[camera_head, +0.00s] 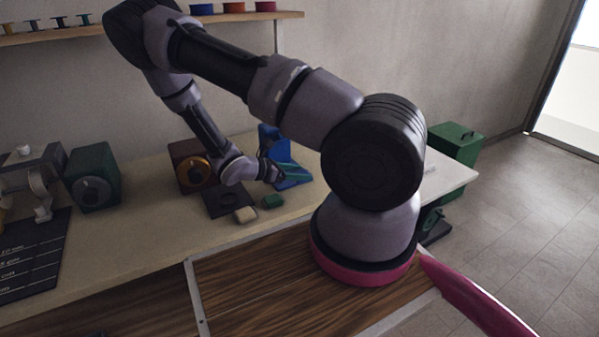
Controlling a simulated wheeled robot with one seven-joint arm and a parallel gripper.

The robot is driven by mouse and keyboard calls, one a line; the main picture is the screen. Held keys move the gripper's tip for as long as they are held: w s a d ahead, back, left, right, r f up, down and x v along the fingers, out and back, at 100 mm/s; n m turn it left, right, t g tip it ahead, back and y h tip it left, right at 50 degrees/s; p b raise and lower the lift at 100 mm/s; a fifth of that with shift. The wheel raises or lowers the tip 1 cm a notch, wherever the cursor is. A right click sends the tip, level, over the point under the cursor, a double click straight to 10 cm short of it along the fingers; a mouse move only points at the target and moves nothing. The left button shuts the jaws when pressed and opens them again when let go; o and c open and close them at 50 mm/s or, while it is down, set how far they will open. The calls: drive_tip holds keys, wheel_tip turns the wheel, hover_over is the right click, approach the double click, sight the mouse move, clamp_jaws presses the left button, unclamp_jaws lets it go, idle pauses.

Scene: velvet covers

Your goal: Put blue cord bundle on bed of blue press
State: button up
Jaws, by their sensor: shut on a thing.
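The blue press (283,152) stands on the worktable, right of the brown box with the orange dial. My gripper (275,173) is at the front of the press, low over its bed. It is shut on a small blue-teal thing (291,172), which I take to be the blue cord bundle. The fingers and the press's own blue make its outline hard to separate. I cannot tell whether the bundle touches the bed.
A beige block (246,214) and a green block (273,201) lie in front of the press. A dark pad (226,203) and a brown box (190,166) are to its left. A green box (93,178) stands further left. A spool shelf (150,27) hangs above.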

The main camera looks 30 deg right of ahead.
drive_tip(key=w+f, duration=0.2)
drive_tip(key=w, duration=0.1)
drive_tip(key=shift+w+f, duration=0.2)
drive_tip(key=shift+w+a+f, duration=0.15)
drive_tip(key=shift+w+f, duration=0.35)
drive_tip(key=shift+w, duration=0.05)
drive_tip(key=shift+f, duration=0.25)
idle(0.4)
drive_tip(key=o, duration=1.4)
drive_tip(key=shift+r, duration=0.1)
drive_tip(key=shift+s+r, duration=0.5)
drive_tip(key=shift+r, duration=0.3)
drive_tip(key=shift+s+r, duration=0.5)
drive_tip(key=shift+r, duration=0.3)
drive_tip(key=shift+s+r, duration=0.5)
drive_tip(key=shift+r, duration=0.3)
